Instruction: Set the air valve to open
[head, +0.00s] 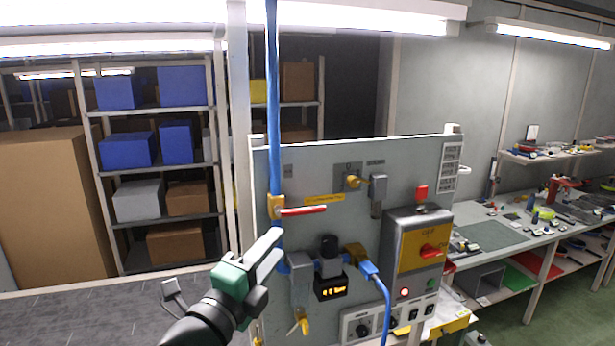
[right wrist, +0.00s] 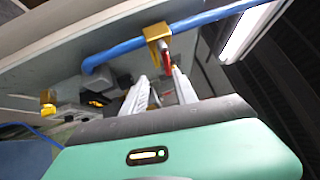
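The air valve (head: 277,206) is a brass-yellow body on a vertical blue pipe (head: 273,110), at the left side of the grey panel. Its red lever (head: 303,210) points right, roughly level and crosswise to the pipe. In the right wrist view the valve body (right wrist: 156,33) and the red lever (right wrist: 167,65) show near the fingertips. My right gripper (head: 281,242) is open and empty, just below the lever in the head view. In the right wrist view the lever lines up with the gap between its fingers (right wrist: 160,76); contact cannot be told. My left gripper is not in view.
The panel (head: 330,165) also carries a regulator with a lit display (head: 330,288), a blue hose (head: 385,300), and a yellow switch box (head: 425,245) with a red knob. A cluttered workbench (head: 490,235) stands right. Shelves with boxes stand behind left.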

